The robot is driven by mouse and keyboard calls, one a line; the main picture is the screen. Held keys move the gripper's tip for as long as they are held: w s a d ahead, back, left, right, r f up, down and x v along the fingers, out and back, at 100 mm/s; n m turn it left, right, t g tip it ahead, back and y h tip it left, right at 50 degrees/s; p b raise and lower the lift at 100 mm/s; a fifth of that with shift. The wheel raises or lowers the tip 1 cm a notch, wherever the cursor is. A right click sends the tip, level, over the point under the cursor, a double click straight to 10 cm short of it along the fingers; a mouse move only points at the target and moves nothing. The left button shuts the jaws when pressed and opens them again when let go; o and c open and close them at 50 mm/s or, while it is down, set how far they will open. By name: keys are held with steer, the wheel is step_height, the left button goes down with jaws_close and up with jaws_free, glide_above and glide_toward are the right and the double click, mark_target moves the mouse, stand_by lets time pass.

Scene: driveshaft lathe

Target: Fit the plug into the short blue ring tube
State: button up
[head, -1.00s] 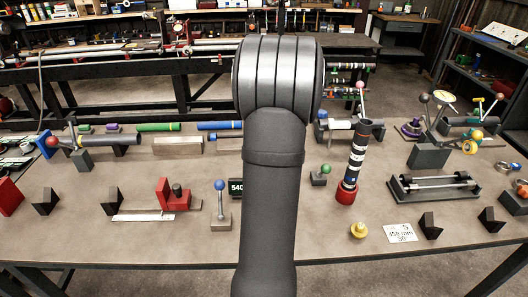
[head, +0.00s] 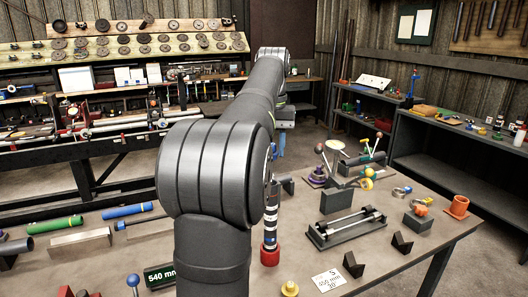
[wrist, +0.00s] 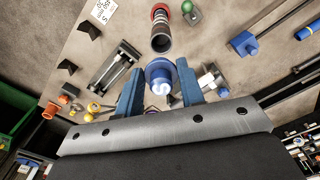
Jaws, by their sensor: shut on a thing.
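My gripper (wrist: 160,82) is shut on a blue round plug (wrist: 157,68) with a paler blue knob, held between its two blue fingers in the wrist view. A dark tube with white and blue bands stands upright in a red base (head: 269,255); the tube's shaft (head: 271,212) shows in the head view, partly behind my arm. In the wrist view the tube (wrist: 161,38) lies just beyond the plug, with a gap in the picture; their height difference is unclear. In the head view my arm largely hides the gripper.
A grey rack with a metal shaft (head: 347,228) stands right of the tube, with dark V-blocks (head: 402,243) nearby. A yellow plug (head: 290,289) and a white label card (head: 328,281) lie at the front. Stands with coloured balls (head: 367,173) are at the back right.

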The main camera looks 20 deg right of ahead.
steer(key=shift+f, duration=0.1)
steer(key=shift+f, duration=2.85)
steer(key=shift+f, duration=1.2)
steer(key=o, duration=1.1)
steer(key=shift+c, duration=0.2)
step_height(320, 180, up, 12)
